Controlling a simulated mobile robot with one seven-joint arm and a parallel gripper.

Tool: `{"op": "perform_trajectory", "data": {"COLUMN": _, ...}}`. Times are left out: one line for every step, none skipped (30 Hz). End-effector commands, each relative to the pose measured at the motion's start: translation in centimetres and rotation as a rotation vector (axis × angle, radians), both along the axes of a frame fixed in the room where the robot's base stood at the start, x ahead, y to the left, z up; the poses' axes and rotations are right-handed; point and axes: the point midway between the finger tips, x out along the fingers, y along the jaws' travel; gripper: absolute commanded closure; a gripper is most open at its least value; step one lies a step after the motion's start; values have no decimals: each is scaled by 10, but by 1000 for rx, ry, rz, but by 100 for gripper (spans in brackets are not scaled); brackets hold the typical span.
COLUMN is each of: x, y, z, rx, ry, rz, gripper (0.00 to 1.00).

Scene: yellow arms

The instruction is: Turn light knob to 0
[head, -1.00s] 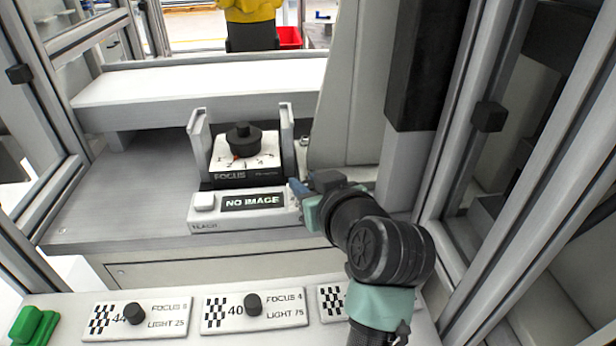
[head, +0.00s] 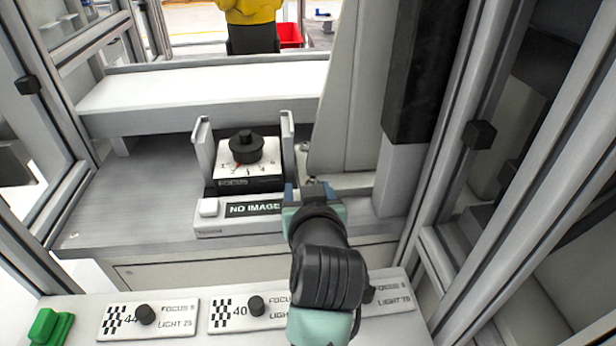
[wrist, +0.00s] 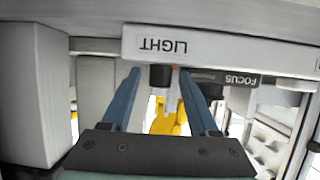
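In the wrist view a pale panel lettered LIGHT (wrist: 215,47) appears upside down. A small dark and grey cylinder, apparently the light knob (wrist: 161,77), sits just below it. My gripper (wrist: 159,72) is open, its two blue fingers on either side of that cylinder in the picture. Whether they touch it, I cannot tell. The knob's setting is not readable. In the head view my gripper (head: 309,187) is at the right end of the device, and the light knob cannot be made out there. The black focus knob (head: 246,147) stands on its white dial to the left.
A grey column (head: 348,110) and frame posts stand at right.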

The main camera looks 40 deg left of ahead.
Motion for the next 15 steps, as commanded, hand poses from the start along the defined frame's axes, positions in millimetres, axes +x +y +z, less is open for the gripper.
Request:
{"op": "perform_trajectory", "data": {"x": 0, "y": 0, "z": 0, "rx": 0, "ry": 0, "rz": 0, "gripper": 39}}
{"op": "perform_trajectory", "data": {"x": 0, "y": 0, "z": 0, "rx": 0, "ry": 0, "rz": 0, "gripper": 39}}
{"op": "perform_trajectory", "data": {"x": 0, "y": 0, "z": 0, "rx": 0, "ry": 0, "rz": 0, "gripper": 39}}
{"op": "perform_trajectory", "data": {"x": 0, "y": 0, "z": 0, "rx": 0, "ry": 0, "rz": 0, "gripper": 39}}
{"op": "perform_trajectory", "data": {"x": 0, "y": 0, "z": 0, "rx": 0, "ry": 0, "rz": 0, "gripper": 39}}
{"op": "perform_trajectory", "data": {"x": 0, "y": 0, "z": 0, "rx": 0, "ry": 0, "rz": 0, "gripper": 39}}
{"op": "perform_trajectory", "data": {"x": 0, "y": 0, "z": 1, "rx": 1, "ry": -1, "rz": 0, "gripper": 39}}
{"op": "perform_trajectory", "data": {"x": 0, "y": -1, "z": 1, "rx": 1, "ry": -1, "rz": 0, "gripper": 39}}
{"op": "perform_trajectory", "data": {"x": -1, "y": -2, "z": 2, "rx": 1, "ry": -1, "rz": 0, "gripper": 39}}
{"op": "perform_trajectory", "data": {"x": -2, "y": -3, "z": 3, "rx": 1, "ry": -2, "rz": -1, "gripper": 39}}
{"op": "perform_trajectory", "data": {"x": -4, "y": -5, "z": 3, "rx": 2, "ry": -1, "rz": -1, "gripper": 39}}
{"op": "perform_trajectory", "data": {"x": -7, "y": -8, "z": 5, "rx": 1, "ry": 0, "rz": -1, "gripper": 39}}
{"op": "perform_trajectory", "data": {"x": -9, "y": -11, "z": 7, "rx": 1, "ry": 0, "rz": -1, "gripper": 39}}
{"op": "perform_trajectory", "data": {"x": -12, "y": -14, "z": 9, "rx": 2, "ry": 0, "rz": -2, "gripper": 39}}
{"op": "perform_trajectory", "data": {"x": -17, "y": -19, "z": 12, "rx": 2, "ry": 0, "rz": -2, "gripper": 39}}
